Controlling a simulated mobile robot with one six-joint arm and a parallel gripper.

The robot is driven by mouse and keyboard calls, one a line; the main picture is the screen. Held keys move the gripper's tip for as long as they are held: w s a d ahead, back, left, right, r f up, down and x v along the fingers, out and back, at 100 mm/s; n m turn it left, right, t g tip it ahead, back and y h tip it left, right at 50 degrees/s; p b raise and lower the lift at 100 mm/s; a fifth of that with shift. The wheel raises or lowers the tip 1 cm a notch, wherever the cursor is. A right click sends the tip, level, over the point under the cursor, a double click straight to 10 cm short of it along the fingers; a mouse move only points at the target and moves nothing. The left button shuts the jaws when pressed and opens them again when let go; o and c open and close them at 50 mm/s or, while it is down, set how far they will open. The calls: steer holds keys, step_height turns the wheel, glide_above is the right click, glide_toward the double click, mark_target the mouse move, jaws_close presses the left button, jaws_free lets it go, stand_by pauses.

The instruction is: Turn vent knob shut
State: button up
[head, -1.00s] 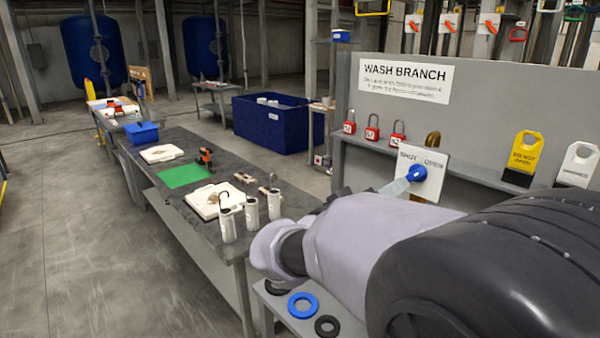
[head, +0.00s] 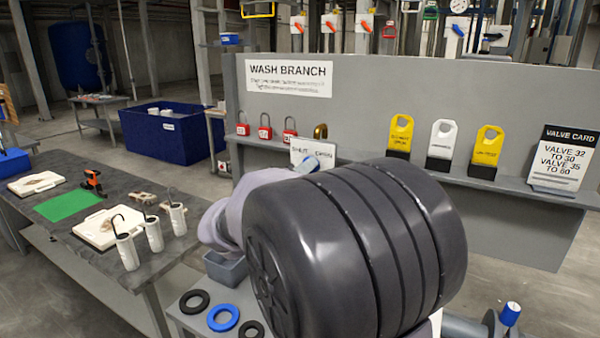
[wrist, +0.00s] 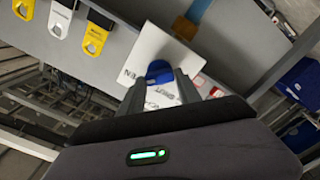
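The blue vent knob (wrist: 160,72) sits on a white plate (wrist: 168,50) lettered OPEN, which appears upside down in the wrist view. My gripper (wrist: 162,78) is at the knob, with its two dark fingers apart and one on either side of it. I cannot tell whether the fingers press on the knob. A pale strip with lettering shows between the fingers below the knob. In the head view the plate (head: 303,151), marked SHUT and OPEN, shows above my arm. My arm hides most of the knob and my fingertips there.
A grey panel with a WASH BRANCH sign (head: 290,77) stands behind the plate. Its ledge holds red padlocks (head: 265,127), yellow and white tags (head: 400,133) and a valve card (head: 562,160). A bench (head: 75,237) with white canisters (head: 153,235) stands left, and rings (head: 223,317) lie below my arm.

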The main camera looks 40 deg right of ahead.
jaws_close()
steer(key=n+b, duration=0.3)
steer(key=n, duration=1.4)
steer(key=shift+f+n, duration=0.15)
steer(key=shift+n, duration=0.15)
stand_by(0.4)
